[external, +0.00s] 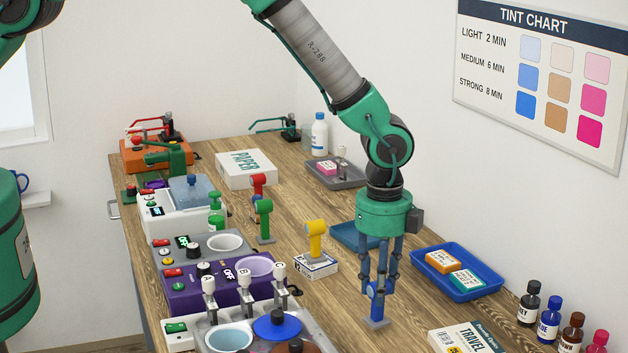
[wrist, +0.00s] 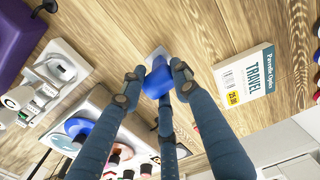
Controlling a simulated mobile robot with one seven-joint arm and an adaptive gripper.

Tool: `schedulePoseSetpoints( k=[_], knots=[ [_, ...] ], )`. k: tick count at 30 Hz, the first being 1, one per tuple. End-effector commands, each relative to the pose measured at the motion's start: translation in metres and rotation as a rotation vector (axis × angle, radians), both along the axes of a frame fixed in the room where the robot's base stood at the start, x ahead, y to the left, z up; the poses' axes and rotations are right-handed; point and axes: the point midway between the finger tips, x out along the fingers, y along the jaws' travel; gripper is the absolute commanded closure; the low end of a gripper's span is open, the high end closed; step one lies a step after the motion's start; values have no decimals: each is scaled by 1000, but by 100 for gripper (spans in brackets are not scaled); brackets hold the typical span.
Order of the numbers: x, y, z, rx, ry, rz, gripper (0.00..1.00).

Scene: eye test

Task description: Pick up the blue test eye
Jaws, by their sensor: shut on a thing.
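The blue test eye (external: 376,305) stands upright at the front right of the wooden table, with a grey square foot at or very near the table top. My gripper (external: 377,284) points down from above, its fingers closed around the upper part of the blue test eye. In the wrist view, the blue test eye (wrist: 157,84) sits between the fingertips of my gripper (wrist: 156,75), which hide part of it. I cannot tell whether the foot touches the table.
A yellow test eye (external: 316,238) stands on a small box; green (external: 264,218) and red (external: 257,184) ones stand farther back. A blue tray (external: 452,290) with two boxes is to the right. A TRAVEL book (external: 468,338) lies in front. Tint machines line the left.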

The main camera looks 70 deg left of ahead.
Motion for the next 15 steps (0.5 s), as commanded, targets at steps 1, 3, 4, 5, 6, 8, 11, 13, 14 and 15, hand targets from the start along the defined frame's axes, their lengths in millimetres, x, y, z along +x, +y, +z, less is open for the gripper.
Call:
schedulePoseSetpoints(
  k=[1, 3, 4, 5, 6, 8, 11, 13, 14, 15],
  knots=[
    [1, 0, 6, -1, -2, 0, 100],
    [1, 0, 15, -1, -2, 0, 100],
    [1, 0, 18, -1, -2, 0, 100],
    [1, 0, 23, -1, -2, 0, 100],
    [1, 0, 29, -2, -3, 0, 100],
    [1, 0, 37, -1, -2, 0, 100],
    [1, 0, 52, -2, -3, 0, 100],
    [1, 0, 60, -1, -2, 0, 100],
    [1, 0, 64, -1, -2, 0, 100],
    [1, 0, 69, -1, -2, 0, 100]
  ],
)
